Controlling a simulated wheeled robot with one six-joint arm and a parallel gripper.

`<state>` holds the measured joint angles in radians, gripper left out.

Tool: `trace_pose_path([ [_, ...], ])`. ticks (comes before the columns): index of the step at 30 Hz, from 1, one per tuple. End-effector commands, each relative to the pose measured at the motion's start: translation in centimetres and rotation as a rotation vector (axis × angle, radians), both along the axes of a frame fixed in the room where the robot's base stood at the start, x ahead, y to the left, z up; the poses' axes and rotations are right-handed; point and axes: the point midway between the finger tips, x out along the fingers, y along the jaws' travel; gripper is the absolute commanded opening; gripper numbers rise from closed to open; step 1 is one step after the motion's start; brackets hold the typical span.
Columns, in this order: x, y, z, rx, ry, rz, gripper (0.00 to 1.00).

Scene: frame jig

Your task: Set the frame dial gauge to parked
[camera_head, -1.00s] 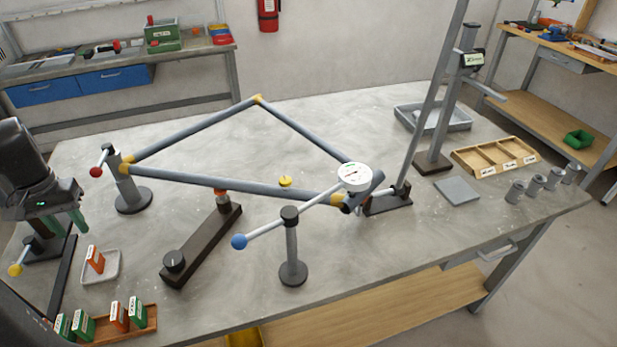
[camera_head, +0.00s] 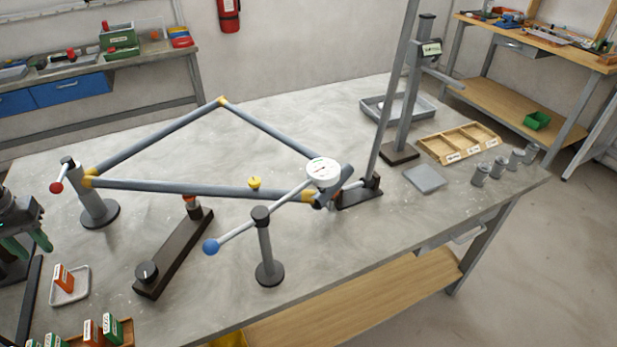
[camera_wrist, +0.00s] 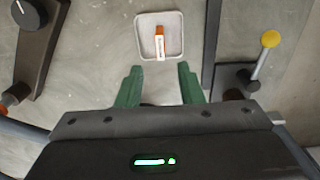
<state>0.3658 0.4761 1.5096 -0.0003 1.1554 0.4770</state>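The dial gauge (camera_head: 323,169) has a round white face and sits at the right end of a grey swing arm on a short post (camera_head: 265,250). The arm's other end has a blue ball (camera_head: 211,247) pointing left toward the front. The gauge is by the right corner of the grey tube frame (camera_head: 170,188). My gripper (camera_head: 28,246) is at the left edge of the head view, far from the gauge. In the wrist view my gripper (camera_wrist: 158,88) has its green fingers apart with nothing held, above a small tray (camera_wrist: 145,52) with an orange-and-white block (camera_wrist: 160,40).
A dark bar with a black knob (camera_head: 147,271) lies left of the gauge post. A red-balled clamp post (camera_head: 97,205) stands at the frame's left corner. A tall stand (camera_head: 400,150) rises behind the gauge. The table front right of the post is clear.

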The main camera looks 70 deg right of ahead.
Motion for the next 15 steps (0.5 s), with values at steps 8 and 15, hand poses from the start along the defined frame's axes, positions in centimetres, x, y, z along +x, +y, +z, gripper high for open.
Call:
trace_pose_path([
  [8,0.0,0.0,0.0,0.0,0.0,0.0,0.34],
  [15,-0.19,-0.27,0.15,-0.001,0.001,-0.008,0.32],
])
